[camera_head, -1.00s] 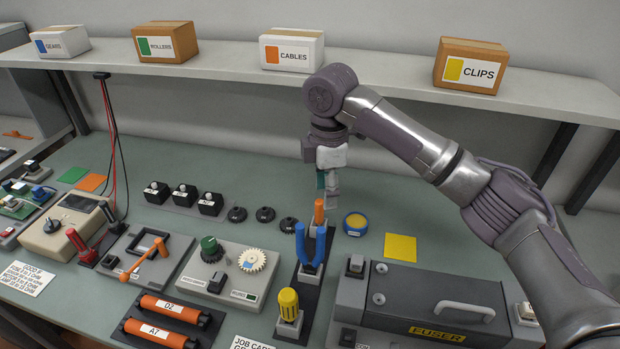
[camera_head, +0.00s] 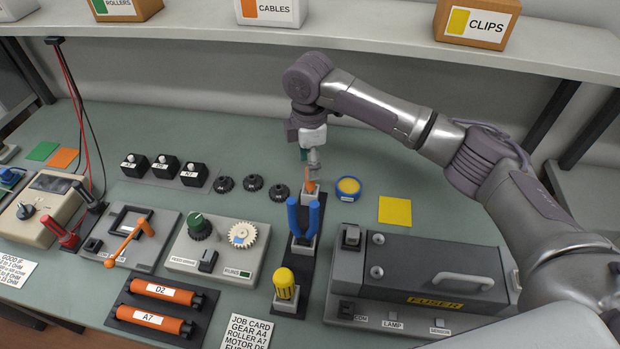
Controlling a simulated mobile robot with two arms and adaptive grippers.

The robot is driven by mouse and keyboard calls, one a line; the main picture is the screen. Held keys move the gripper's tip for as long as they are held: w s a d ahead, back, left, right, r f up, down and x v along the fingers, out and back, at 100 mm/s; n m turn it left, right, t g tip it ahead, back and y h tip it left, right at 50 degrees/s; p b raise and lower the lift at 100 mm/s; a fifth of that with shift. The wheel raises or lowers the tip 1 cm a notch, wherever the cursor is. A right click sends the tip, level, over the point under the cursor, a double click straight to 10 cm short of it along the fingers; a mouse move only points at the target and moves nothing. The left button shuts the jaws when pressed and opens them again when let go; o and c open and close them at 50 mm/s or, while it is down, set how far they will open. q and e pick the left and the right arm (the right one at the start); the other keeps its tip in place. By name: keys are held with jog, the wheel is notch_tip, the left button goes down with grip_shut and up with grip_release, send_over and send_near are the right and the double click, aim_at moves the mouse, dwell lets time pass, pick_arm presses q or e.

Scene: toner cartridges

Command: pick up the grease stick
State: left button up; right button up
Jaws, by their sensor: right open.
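The grease stick seems to be the orange stick (camera_head: 309,186), upright in the rearmost grey holder of a dark tool rack (camera_head: 297,266). My right gripper (camera_head: 313,172) points down at the stick's top, with its fingers open. The fingers overlap the stick's upper part, so I cannot tell whether they touch it. The stick's lower end is hidden in its holder. My left gripper is not in view.
Blue-handled pliers (camera_head: 303,218) and a yellow-handled tool (camera_head: 285,284) stand in front in the same rack. A yellow-topped round tin (camera_head: 348,187) is close right. The fuser unit (camera_head: 430,275) lies right. A shelf (camera_head: 330,48) runs behind.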

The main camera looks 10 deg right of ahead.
aim_at(310, 185)
jog(key=f, duration=0.1)
jog(key=s+f+p, duration=0.1)
jog(key=f, duration=0.1)
jog(key=shift+d+f, duration=0.1)
jog(key=shift+f, duration=0.2)
jog(key=shift+w+f, duration=0.15)
jog(key=shift+f, duration=0.5)
jog(key=c, duration=1)
